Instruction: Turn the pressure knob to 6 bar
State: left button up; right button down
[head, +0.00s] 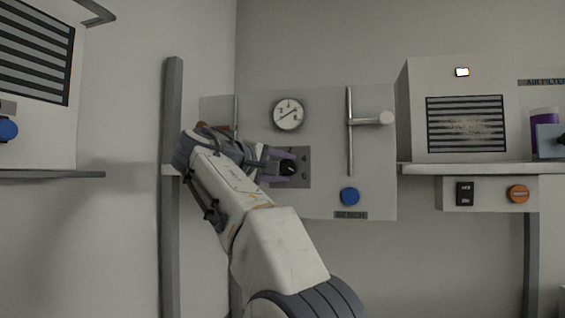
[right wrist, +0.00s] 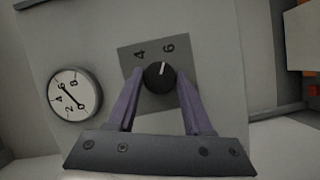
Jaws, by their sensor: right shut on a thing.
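The pressure knob (head: 288,168) is round and black, on a dark grey plate (head: 303,181) fixed to the light panel. The knob also shows in the right wrist view (right wrist: 159,78), where its white mark points up, close to the direction of the 6. The plate shows a 4 and a 6 there. My right gripper (right wrist: 160,74) has its purple fingers on either side of the knob, shut on it. The round gauge (head: 288,114) above has a dark needle slanting from lower left to upper right in the head view. My left gripper is not in view.
A vertical rod with a handle (head: 371,119) and a blue button (head: 350,196) are right of the plate. A shelf (head: 470,169) at right carries a box with a striped grille. A black switch (head: 464,194) and an orange button (head: 518,194) sit below it.

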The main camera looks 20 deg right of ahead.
jog(key=shift+m, duration=0.3)
jog(key=shift+c, duration=1.5)
grip_release()
jog(key=v, duration=1)
jog(key=shift+a, duration=0.15)
jog(key=shift+s+r, duration=0.1)
